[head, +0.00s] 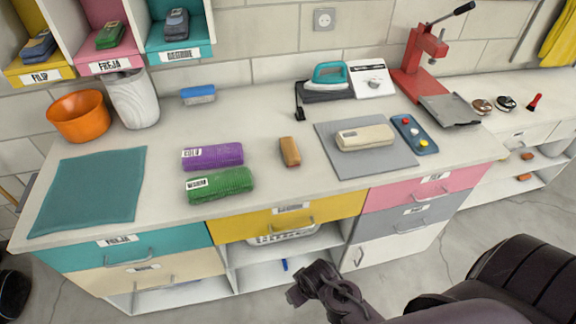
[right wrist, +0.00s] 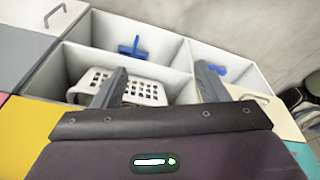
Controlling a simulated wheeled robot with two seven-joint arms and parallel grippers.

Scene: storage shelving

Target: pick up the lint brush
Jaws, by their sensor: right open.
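A small brown wooden block (head: 289,152), which may be the lint brush, lies on the white worktop near its middle; its underside is hidden. A blue brush-like block (head: 198,94) lies further back by the wall. I cannot tell for sure which one is the lint brush. My right gripper (head: 308,287) is in front of the counter, low and apart from both. In the right wrist view its two fingers (right wrist: 160,90) are spread with nothing held, facing the open lower shelves. My left gripper is not in view.
Purple (head: 212,157) and green (head: 220,185) rolled cloths lie left of the brown block. A grey mat (head: 340,165) with a beige case is on the right. A white basket (right wrist: 146,91) and blue-handled items (right wrist: 133,48) are in the lower shelves. The worktop around the block is clear.

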